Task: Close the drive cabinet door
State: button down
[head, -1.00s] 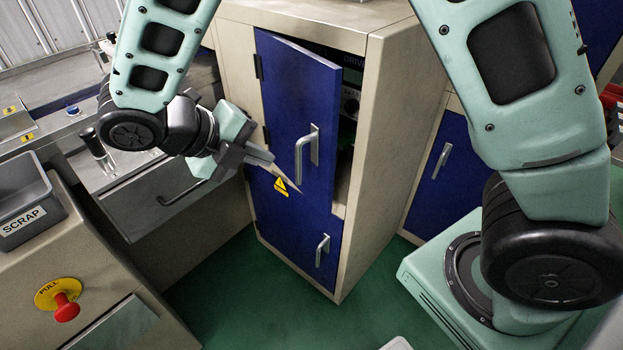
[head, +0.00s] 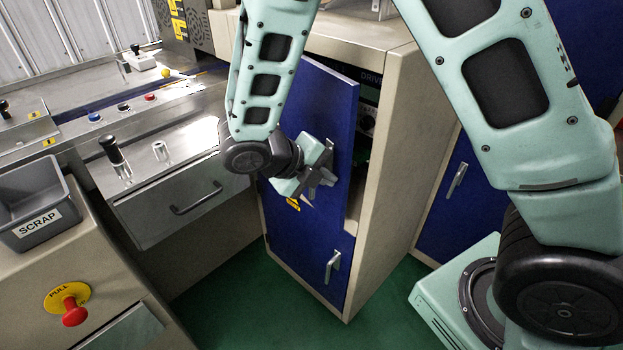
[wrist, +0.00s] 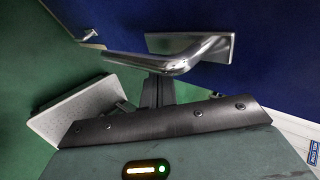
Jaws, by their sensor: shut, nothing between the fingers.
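The drive cabinet's upper blue door (head: 318,105) stands ajar, hinged at its left. A dark gap along its right edge shows the interior. My gripper (head: 312,188) is at the front of this door, over its handle, which it mostly hides in the head view. In the wrist view the silver handle (wrist: 190,57) crosses just beyond my shut fingers (wrist: 157,88). The fingers hold nothing. I cannot tell whether they touch the handle. The cabinet body (head: 385,170) is beige.
A closed lower blue door (head: 300,250) with its own handle sits below. A grey drawer (head: 180,203) and a scrap bin (head: 35,203) are at the left, with a red stop button (head: 73,312) in front. Green floor (head: 240,310) is clear before the cabinet.

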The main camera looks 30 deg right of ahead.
jog(key=shift+d+r, duration=0.1)
jog(key=shift+d, duration=0.15)
jog(key=d+p, duration=0.3)
jog(key=d, duration=0.4)
jog(key=shift+w, duration=0.3)
jog(key=a+p, duration=0.1)
jog(key=s+a+p, duration=0.1)
jog(key=a, duration=0.2)
jog(key=shift+s+a+r+p, duration=0.2)
jog(key=shift+a+r+p, duration=0.05)
jog(key=shift+a+p, duration=0.15)
jog(key=s+v, duration=0.1)
jog(key=v, duration=0.8)
jog(key=shift+s, duration=0.35)
